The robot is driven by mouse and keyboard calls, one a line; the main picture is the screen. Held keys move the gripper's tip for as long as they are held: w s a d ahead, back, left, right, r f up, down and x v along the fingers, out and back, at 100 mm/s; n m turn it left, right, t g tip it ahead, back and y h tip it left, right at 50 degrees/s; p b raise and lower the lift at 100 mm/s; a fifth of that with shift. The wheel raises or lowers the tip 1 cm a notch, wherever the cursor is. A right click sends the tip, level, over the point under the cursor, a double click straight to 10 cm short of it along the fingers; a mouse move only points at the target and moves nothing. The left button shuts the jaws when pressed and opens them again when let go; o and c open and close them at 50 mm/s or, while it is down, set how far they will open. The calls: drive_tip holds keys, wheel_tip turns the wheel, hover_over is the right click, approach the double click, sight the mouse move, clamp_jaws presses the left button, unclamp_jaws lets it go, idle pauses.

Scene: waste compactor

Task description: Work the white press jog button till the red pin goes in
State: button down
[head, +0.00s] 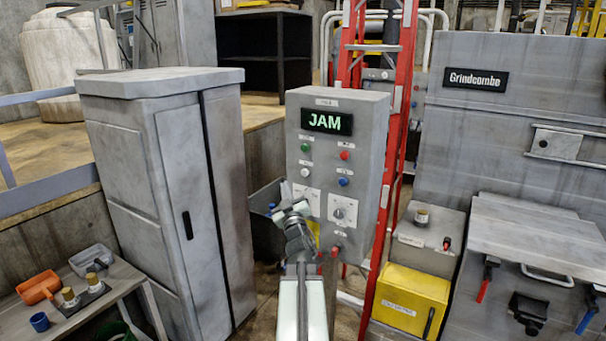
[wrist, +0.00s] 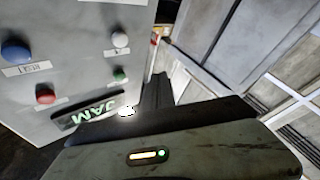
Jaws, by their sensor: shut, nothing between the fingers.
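The white button (head: 305,173) is on the left of the grey control box (head: 361,130), under the green button (head: 305,147). It also shows in the wrist view (wrist: 119,40), with a label beside it. The box's display (head: 327,122) reads JAM in green. My gripper (head: 288,206) is shut and empty, just below and left of the white button in the head view. I see no contact with the button. A small red part (head: 447,243) stands on a grey block at the right; I cannot tell whether it is the red pin.
Red (head: 344,156) and blue (head: 343,182) buttons and a dial (head: 343,212) share the panel. A grey cabinet (head: 165,180) stands close on the left. A red ladder (head: 400,130) is behind the box. A yellow case (head: 410,300) sits low at the right.

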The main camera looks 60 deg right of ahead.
drive_tip(key=d, duration=0.8)
drive_tip(key=shift+d, duration=0.4)
idle(1.8)
drive_tip(key=shift+d, duration=0.4)
drive_tip(key=shift+d, duration=0.5)
idle(0.6)
idle(1.9)
drive_tip(key=shift+a, duration=0.9)
drive_tip(key=shift+a, duration=2.55)
